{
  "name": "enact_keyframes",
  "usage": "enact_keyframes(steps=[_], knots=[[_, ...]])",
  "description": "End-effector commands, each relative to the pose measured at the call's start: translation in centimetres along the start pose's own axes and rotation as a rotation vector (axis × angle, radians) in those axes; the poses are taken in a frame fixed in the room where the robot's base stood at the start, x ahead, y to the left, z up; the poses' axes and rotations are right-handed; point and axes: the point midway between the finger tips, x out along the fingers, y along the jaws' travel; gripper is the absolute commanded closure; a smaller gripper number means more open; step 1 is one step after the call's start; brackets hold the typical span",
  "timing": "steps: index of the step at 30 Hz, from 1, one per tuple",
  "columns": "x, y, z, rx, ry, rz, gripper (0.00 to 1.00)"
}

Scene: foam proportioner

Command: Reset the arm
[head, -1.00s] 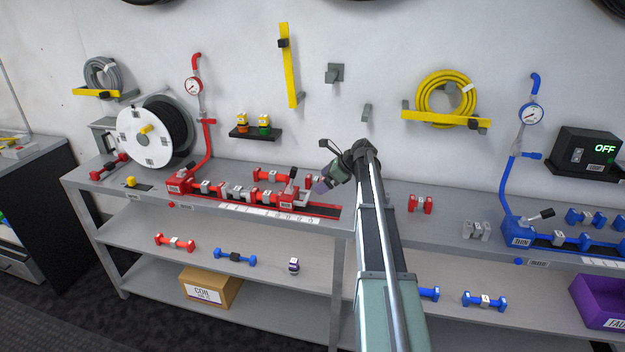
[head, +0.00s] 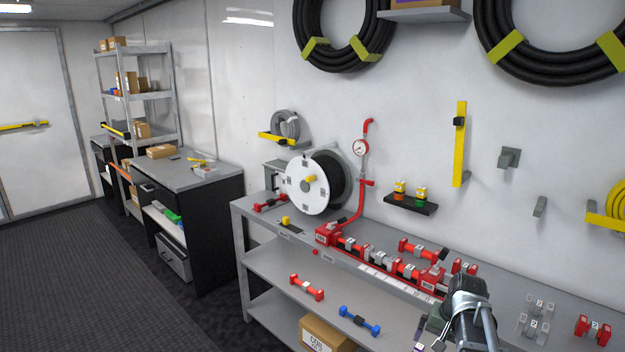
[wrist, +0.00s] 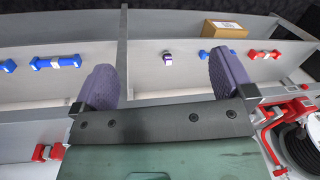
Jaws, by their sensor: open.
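My gripper (wrist: 166,85) is open and empty in the wrist view, its two purple fingers wide apart over the workbench edge and the shelf below. In the head view my arm shows at the lower right, in front of the workbench (head: 258,222); the fingertips are only partly visible there. The red manifold (head: 375,258) with its gauge (head: 360,147) is on the bench top, left of my arm. Nothing is between the fingers.
A hose reel (head: 308,190) stands at the bench's left end. Red (head: 307,287) and blue (head: 359,320) fittings and a cardboard box (head: 325,337) are on the lower shelves. A black-sided desk (head: 215,218) stands left. The floor there is clear.

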Motion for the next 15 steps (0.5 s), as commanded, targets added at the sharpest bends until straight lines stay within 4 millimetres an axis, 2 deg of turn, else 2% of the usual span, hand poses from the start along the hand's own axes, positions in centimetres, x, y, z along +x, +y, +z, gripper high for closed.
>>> enact_keyframes(steps=[1,3,6,9,15], knots=[[0.5,-1.3,5.8,-0.155,-0.01,0.062,0.0],[0.9,-2.8,11.0,-0.324,-0.022,0.138,0.0],[1.3,-5.1,15.5,-0.435,-0.026,0.181,0.0],[1.7,-7.3,16.3,-0.492,-0.031,0.178,0.0],[1.8,-7.7,16.3,-0.498,-0.032,0.176,0.0]])
